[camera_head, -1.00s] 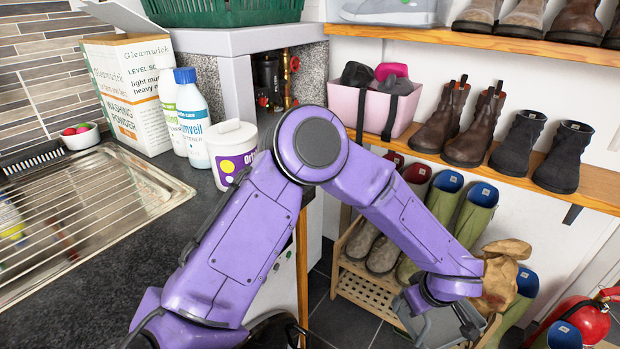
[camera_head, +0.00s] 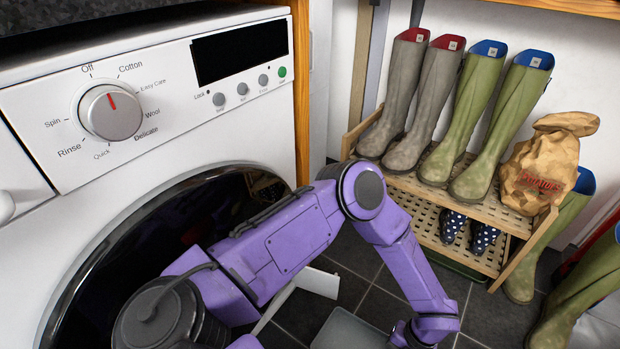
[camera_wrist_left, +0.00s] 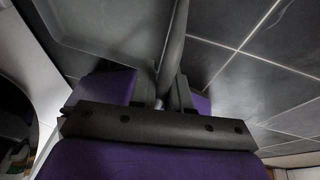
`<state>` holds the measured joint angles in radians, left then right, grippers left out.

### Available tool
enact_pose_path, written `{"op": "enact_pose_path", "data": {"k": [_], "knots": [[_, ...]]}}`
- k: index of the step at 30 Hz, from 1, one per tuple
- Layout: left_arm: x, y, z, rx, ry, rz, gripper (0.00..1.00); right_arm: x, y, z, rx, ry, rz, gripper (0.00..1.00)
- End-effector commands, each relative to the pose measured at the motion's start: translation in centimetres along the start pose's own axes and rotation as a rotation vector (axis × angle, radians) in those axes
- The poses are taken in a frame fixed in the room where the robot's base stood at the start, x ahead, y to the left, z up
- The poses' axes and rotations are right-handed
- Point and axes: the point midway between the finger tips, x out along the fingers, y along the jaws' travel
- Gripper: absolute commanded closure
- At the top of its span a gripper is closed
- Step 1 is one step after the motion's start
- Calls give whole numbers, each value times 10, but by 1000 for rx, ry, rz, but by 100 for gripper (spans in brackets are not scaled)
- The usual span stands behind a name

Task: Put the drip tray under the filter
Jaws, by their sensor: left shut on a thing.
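The grey drip tray (camera_head: 350,331) is low over the dark floor tiles at the bottom of the head view, cut off by the frame edge. My left gripper (camera_head: 418,334) is at its right side. In the left wrist view, the fingers of my left gripper (camera_wrist_left: 168,92) are shut on the rim of the drip tray (camera_wrist_left: 105,35). The filter is not visible; my arm covers the lower front of the washing machine (camera_head: 170,140). A white panel (camera_head: 317,282), perhaps a flap, sticks out beside my arm, left of the tray. My right gripper is not in view.
A slatted wooden rack (camera_head: 425,200) with grey and green boots, a paper bag (camera_head: 540,175) and spotted shoes stands behind. More green boots (camera_head: 580,310) stand at the right. Bare floor tiles (camera_head: 375,308) lie between machine and rack.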

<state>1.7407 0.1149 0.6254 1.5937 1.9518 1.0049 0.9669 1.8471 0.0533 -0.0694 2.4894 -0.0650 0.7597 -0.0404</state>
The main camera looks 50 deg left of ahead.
Motion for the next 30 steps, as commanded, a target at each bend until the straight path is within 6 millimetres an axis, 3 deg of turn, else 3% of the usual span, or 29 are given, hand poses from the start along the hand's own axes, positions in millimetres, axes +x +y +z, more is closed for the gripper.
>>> {"op": "enact_pose_path", "data": {"k": [5,14,19,23,26,30], "knots": [[5,10,3,-21,5,55,100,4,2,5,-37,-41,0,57],[54,78,18,-20,5,54,100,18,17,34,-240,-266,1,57],[64,96,22,-17,4,53,100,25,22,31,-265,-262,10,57],[81,119,27,-19,6,53,100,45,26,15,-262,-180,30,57],[91,126,30,-17,4,53,100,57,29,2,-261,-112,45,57],[92,130,31,-16,4,53,100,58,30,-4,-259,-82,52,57]]}}
